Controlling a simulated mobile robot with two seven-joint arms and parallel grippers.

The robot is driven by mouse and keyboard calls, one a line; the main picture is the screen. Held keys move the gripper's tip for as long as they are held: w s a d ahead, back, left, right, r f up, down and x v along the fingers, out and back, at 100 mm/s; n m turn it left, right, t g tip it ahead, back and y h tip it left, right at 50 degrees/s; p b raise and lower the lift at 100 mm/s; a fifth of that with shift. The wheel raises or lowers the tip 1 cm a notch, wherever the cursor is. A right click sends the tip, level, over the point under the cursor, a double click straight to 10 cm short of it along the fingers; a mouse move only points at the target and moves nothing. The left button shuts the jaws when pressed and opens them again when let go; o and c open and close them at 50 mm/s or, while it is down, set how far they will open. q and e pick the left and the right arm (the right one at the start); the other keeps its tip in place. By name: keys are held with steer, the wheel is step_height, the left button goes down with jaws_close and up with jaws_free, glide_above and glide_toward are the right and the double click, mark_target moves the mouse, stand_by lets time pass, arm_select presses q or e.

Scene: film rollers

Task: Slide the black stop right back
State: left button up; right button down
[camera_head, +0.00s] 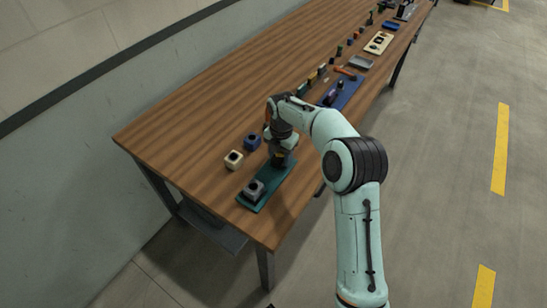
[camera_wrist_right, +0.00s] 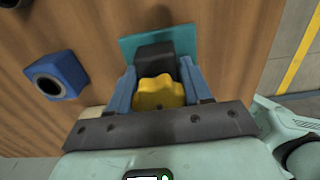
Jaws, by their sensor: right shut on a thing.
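The black stop (camera_wrist_right: 155,57) is a dark block with a yellow scalloped knob (camera_wrist_right: 160,93) on its near side in the right wrist view. It sits on a teal base plate (camera_wrist_right: 127,46). My right gripper (camera_wrist_right: 159,84) is shut on the stop, its blue fingers on either side of the block and knob. In the head view the teal base (camera_head: 264,202) lies near the table's front edge, with my right gripper (camera_head: 280,158) over its far part. The gripper and wrist hide most of the stop there. My left gripper is not in view.
A grey block with a dark hole (camera_head: 253,189) stands on the base's near end. A cream block (camera_head: 233,159) and a blue block (camera_head: 252,142) with holes stand left of the base. A blue board (camera_head: 348,92) and several small parts lie farther along the wooden table (camera_head: 190,120).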

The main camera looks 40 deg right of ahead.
steer(key=shift+w+d+r, duration=0.1)
steer(key=shift+d+r, duration=0.05)
steer(key=shift+d, duration=0.15)
steer(key=c, duration=0.6)
jaws_free()
step_height(320, 180, up, 13)
steer(key=p, duration=0.2)
